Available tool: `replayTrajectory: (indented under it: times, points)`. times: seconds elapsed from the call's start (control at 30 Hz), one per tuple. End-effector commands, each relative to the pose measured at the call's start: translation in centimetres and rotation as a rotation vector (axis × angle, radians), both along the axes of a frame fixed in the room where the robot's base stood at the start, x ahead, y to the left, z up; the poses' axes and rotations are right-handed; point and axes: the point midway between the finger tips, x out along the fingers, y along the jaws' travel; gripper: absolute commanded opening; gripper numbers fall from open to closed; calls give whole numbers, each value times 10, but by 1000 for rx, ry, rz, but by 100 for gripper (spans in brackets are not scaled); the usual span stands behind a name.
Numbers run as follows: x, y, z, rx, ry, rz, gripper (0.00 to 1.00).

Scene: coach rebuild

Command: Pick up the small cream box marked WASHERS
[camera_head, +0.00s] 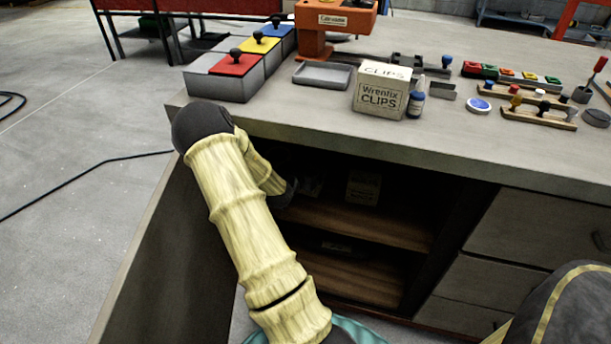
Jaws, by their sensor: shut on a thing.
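A small cream box (363,188) shows dimly in the open cupboard under the bench, over the upper wooden shelf. Dark print is on its face, too small and shadowed to read. My arm reaches down past the bench's front edge into this cupboard. My gripper (322,187) is in the shadow just left of the box, shut on it as far as the dim view shows. The fingertips are lost in the dark. I cannot tell whether the box touches the shelf.
The bench top (300,120) overhangs the cupboard. The upper shelf (350,222) and a lower shelf (350,278) lie inside; a dark item (337,247) sits between them. Drawers (520,235) stand to the right.

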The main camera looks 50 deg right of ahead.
Motion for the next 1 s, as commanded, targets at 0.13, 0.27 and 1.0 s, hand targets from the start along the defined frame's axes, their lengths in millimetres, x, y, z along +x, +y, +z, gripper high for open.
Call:
replayTrajectory:
  times: [0.13, 0.27, 1.0]
  points:
    - [1, 0, 6, -2, -1, 1, 55]
    - [2, 1, 20, -2, -2, 3, 55]
    - [-54, 139, 36, 1, 4, 6, 55]
